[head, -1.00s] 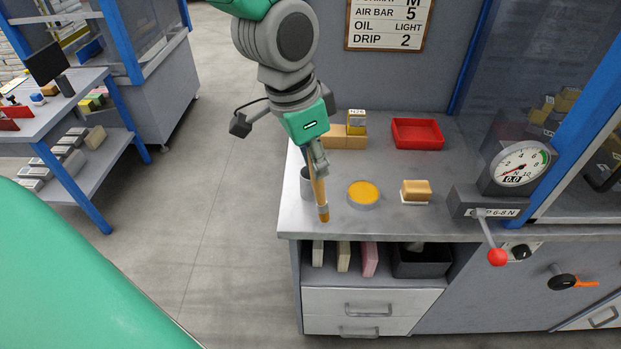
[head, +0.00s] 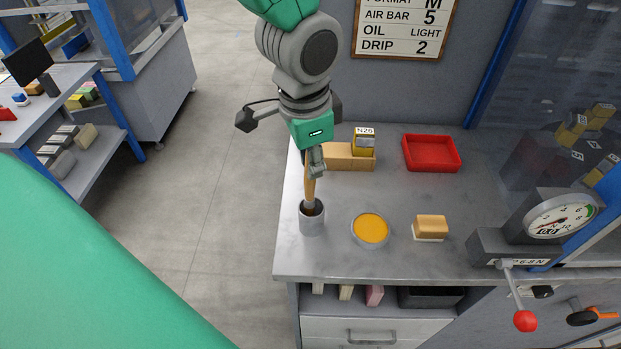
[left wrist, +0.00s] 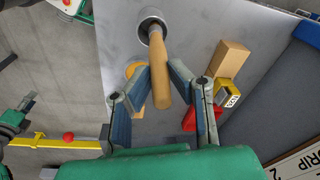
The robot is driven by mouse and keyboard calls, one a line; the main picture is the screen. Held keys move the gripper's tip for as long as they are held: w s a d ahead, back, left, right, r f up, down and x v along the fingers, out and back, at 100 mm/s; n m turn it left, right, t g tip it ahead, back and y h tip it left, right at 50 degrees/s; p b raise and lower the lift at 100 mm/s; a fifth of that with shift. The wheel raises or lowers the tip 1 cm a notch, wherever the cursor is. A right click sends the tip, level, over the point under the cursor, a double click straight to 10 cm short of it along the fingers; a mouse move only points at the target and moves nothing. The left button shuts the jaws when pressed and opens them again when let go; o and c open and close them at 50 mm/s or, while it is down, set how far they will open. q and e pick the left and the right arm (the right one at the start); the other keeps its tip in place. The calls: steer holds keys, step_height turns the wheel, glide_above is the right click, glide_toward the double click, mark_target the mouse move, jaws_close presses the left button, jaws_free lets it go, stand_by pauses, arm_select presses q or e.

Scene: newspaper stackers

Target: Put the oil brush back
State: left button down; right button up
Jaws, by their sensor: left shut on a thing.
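The oil brush (head: 310,188) has a tan wooden handle and stands nearly upright, its lower end inside the mouth of the grey cup (head: 312,223). The bristles are hidden in the cup. My left gripper (head: 315,165) is shut on the upper handle, above the cup. In the left wrist view the brush handle (left wrist: 160,72) runs between my fingers (left wrist: 163,78) to the cup (left wrist: 151,20). A round dish of yellow oil (head: 370,229) sits right of the cup.
On the grey bench (head: 345,262) are a tan block on a white base (head: 430,226), a red tray (head: 431,152), a tan box (head: 349,157) with a yellow N26 block (head: 363,140), and a dial gauge (head: 551,219). The cup is near the bench's left edge.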

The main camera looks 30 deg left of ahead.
mark_target(311, 198)
arm_select(q)
steer(key=f, duration=0.4)
steer(key=shift+d, duration=0.25)
steer(key=c, duration=1.6)
jaws_free()
steer(key=shift+a, duration=0.15)
steer(key=shift+o, duration=0.7)
steer(key=shift+a, duration=0.15)
arm_select(e)
steer(key=shift+w+f, duration=0.1)
steer(key=shift+f, duration=0.1)
arm_select(q)
steer(key=shift+w, duration=0.1)
arm_select(e)
steer(key=shift+d, duration=0.1)
arm_select(q)
steer(key=shift+d+r, duration=0.2)
steer(key=shift+r, duration=0.05)
step_height(311, 198, up, 11)
steer(key=s, duration=0.1)
steer(key=shift+s+r+p, duration=0.2)
steer(key=shift+s+p, duration=0.05)
steer(key=shift+p, duration=0.2)
arm_select(e)
steer(key=shift+d+r, duration=0.1)
steer(key=shift+r, duration=0.45)
